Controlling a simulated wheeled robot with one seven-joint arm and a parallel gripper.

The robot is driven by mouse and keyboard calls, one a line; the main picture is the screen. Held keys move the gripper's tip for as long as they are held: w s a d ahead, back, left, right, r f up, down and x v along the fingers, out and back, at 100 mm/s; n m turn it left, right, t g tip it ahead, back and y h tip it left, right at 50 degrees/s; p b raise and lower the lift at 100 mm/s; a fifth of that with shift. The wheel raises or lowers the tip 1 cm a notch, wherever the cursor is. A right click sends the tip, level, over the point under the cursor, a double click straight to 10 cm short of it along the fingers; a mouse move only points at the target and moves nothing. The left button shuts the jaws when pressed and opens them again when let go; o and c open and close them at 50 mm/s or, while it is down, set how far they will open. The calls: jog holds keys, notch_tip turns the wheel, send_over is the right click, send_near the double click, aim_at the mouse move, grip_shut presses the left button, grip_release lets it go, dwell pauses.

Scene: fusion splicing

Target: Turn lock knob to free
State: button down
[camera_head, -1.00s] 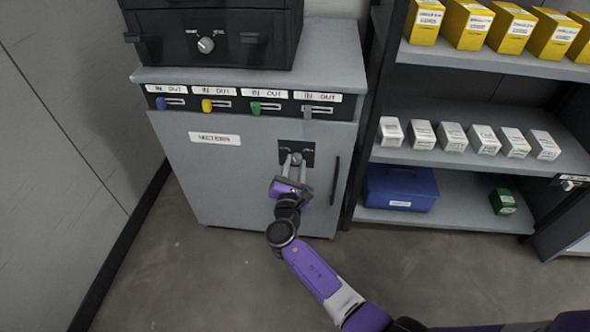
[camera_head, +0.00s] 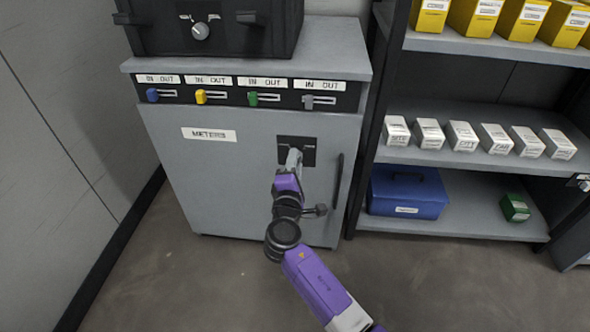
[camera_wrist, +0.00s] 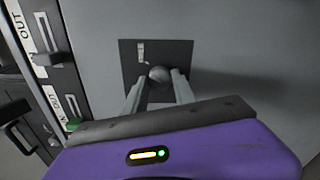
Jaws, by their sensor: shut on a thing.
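The lock knob (camera_wrist: 159,74) is a round grey knob on a black plate (camera_wrist: 184,54) on the grey cabinet door. In the wrist view my gripper (camera_wrist: 160,84) has its two fingers on either side of the knob, shut on it. In the head view my gripper (camera_head: 293,160) reaches the black plate (camera_head: 310,146) and hides the knob. The wrist view is rolled, with the sliders at the left. The plate's small white markings are too small to read.
The cabinet (camera_head: 215,170) has a label, a vertical black handle (camera_head: 337,180) right of the plate, and blue, yellow, green and grey sliders above. A black box (camera_head: 215,30) stands on top. Shelves (camera_head: 480,170) with boxes stand at the right. The floor in front is open.

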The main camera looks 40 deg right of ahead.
jog(key=shift+f+m+b, duration=0.1)
jog(key=shift+m+b, duration=0.85)
jog(key=shift+m, duration=0.35)
jog(key=c, duration=1)
grip_release()
jog(key=shift+p+v, duration=0.95)
jog(key=shift+v, duration=2.95)
jog(key=shift+w, duration=0.1)
